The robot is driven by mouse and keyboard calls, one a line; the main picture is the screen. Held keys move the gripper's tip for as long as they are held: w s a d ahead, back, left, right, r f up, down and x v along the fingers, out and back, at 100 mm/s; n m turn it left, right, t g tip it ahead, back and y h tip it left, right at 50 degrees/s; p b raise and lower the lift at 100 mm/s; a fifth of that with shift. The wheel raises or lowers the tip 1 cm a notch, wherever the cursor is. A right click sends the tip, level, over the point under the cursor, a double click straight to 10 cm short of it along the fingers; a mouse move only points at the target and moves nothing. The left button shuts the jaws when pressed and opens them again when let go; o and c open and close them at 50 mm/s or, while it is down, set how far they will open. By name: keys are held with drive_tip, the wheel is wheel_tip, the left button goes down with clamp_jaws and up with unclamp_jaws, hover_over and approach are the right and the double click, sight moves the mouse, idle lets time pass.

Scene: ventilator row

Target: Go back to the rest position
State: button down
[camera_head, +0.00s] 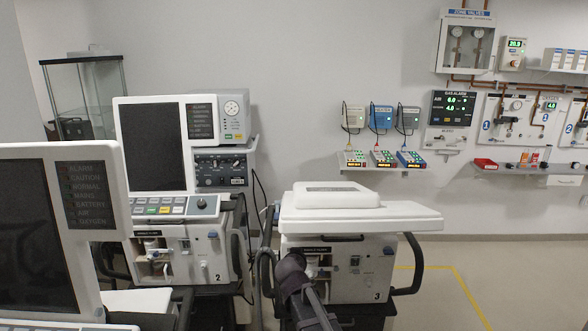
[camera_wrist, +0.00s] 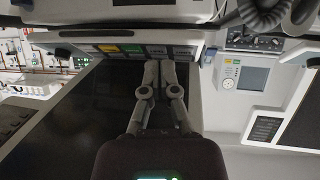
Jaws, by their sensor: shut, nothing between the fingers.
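My gripper (camera_wrist: 160,68) shows in the wrist view with its two grey fingers side by side, shut and empty. The fingertips appear in front of a dark ventilator screen (camera_wrist: 105,105), near a row of coloured buttons (camera_wrist: 130,49) along its edge. I cannot tell whether they touch anything. In the head view a dark arm-like part crosses in front of ventilator 3 (camera_head: 348,267) at the bottom centre. The gripper's fingers cannot be made out there.
Ventilator 2 (camera_head: 203,247) stands left of ventilator 3, and a nearer ventilator screen (camera_head: 35,235) fills the lower left. Ventilator 3's flat white top (camera_head: 355,217) faces up. Gas panels (camera_head: 453,120) and a small shelf (camera_head: 375,167) line the back wall. Floor (camera_head: 530,285) at right is clear.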

drive_tip(key=s+d+f+g, duration=0.3)
drive_tip(key=s+d+g, duration=0.1)
drive_tip(key=s, duration=0.4)
drive_tip(key=s+d+f+g+y, duration=0.1)
drive_tip(key=s+d+f+g, duration=0.2)
drive_tip(key=s+d, duration=0.3)
drive_tip(key=s+d+f+n+g+y, duration=0.1)
drive_tip(key=s+d+f+g, duration=0.2)
drive_tip(key=s, duration=0.8)
drive_tip(key=d+g, duration=0.2)
drive_tip(key=d, duration=0.1)
drive_tip(key=shift+f, duration=0.4)
drive_tip(key=shift+w, duration=0.1)
